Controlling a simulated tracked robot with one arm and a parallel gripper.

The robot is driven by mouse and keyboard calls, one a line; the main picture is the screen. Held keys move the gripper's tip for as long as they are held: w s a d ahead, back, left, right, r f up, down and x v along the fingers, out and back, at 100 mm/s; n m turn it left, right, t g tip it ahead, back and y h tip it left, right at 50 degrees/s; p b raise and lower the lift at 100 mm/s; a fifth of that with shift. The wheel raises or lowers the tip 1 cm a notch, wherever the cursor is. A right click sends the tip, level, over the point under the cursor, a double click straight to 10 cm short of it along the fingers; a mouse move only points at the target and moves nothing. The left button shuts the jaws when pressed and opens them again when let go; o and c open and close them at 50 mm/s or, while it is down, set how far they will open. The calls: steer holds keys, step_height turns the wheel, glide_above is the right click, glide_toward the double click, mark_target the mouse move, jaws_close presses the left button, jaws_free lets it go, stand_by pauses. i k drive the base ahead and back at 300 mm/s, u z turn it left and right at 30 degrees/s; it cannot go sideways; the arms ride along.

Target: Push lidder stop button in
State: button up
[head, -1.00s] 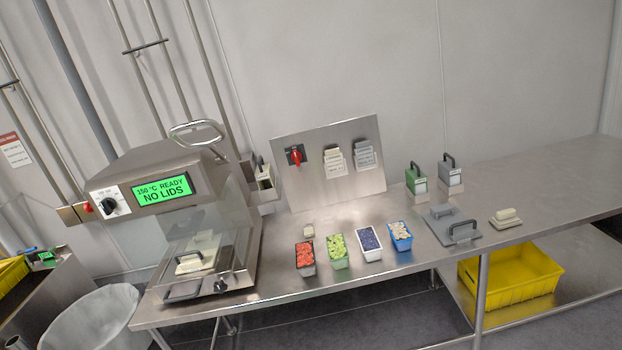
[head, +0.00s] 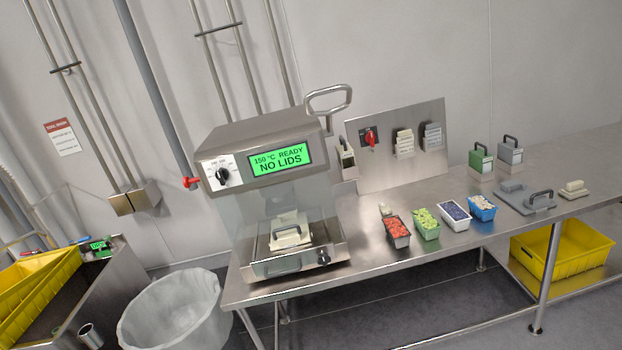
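The lidder (head: 262,140) is a steel machine at the left end of the steel table. Its green display (head: 280,162) reads "150 °C READY NO LIDS". A black dial (head: 222,176) sits left of the display. A small red part (head: 191,182) shows just off the lidder's left side, by the lower end of a grey pipe; I cannot tell whether it is the stop button or whether it is pushed in. A pale block with a handle (head: 289,231) sits in the lidder's lower bay. My gripper is not in view.
A bin with a clear liner (head: 172,312) stands left of the table. A yellow tray (head: 35,290) lies on a bench at far left. Several filled tubs (head: 426,226) and a panel with a red switch (head: 370,138) are right of the lidder.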

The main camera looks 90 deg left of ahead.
mark_target(188, 181)
steer(key=k, duration=1.1)
steer(key=u, duration=2.35)
steer(key=i, duration=1)
